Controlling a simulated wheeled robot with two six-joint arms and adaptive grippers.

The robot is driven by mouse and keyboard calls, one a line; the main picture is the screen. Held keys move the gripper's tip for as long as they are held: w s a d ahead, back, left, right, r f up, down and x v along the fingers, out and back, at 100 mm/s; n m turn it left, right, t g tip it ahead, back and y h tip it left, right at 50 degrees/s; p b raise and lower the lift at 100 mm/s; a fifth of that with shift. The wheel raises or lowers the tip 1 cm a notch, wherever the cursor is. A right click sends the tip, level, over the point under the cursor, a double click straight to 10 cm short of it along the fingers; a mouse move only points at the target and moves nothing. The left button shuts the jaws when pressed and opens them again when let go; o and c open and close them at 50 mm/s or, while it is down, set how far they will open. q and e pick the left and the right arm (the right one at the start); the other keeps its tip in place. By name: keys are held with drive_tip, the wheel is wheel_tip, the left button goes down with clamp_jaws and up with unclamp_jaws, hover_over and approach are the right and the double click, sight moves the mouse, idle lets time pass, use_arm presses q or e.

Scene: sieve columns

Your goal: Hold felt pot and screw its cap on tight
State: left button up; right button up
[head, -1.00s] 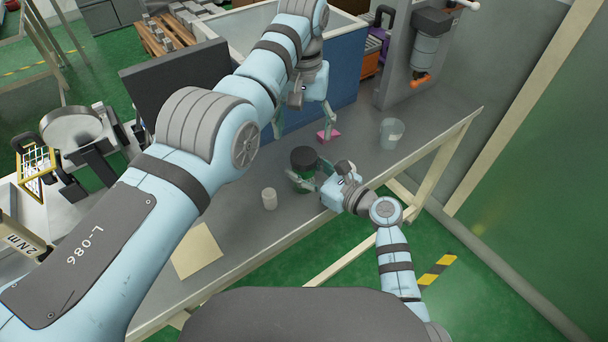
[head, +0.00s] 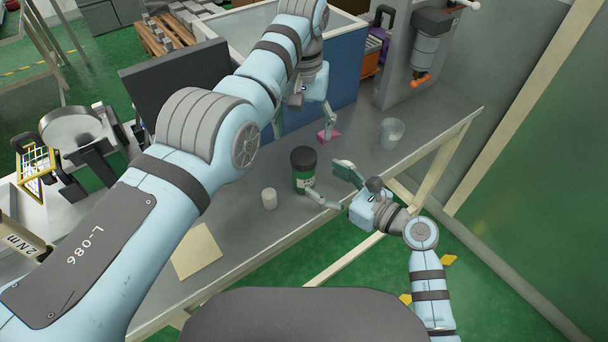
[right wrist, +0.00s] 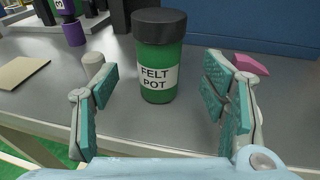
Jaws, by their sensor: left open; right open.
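The felt pot (head: 304,182) is a green jar with a white label, upright on the grey bench. It also shows, with its label readable, in the right wrist view (right wrist: 157,77). Its black cap (head: 303,158) sits on top; how tight it is cannot be told. My right gripper (head: 329,183) is open, just right of and in front of the pot. In the right wrist view its fingers stand apart on either side of the pot, not touching it. My left gripper (head: 303,122) is open and empty above the bench, behind the pot.
A pink block (head: 328,136) lies near a left fingertip. A small pale cylinder (head: 269,199) stands left of the pot, and a clear cup (head: 391,133) to the right. A blue bin wall (head: 342,82) stands behind. A tan sheet (head: 198,250) lies front left.

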drive_tip(key=v, duration=0.4)
drive_tip(key=shift+s+d+r, duration=0.1)
drive_tip(key=shift+s+d, duration=0.15)
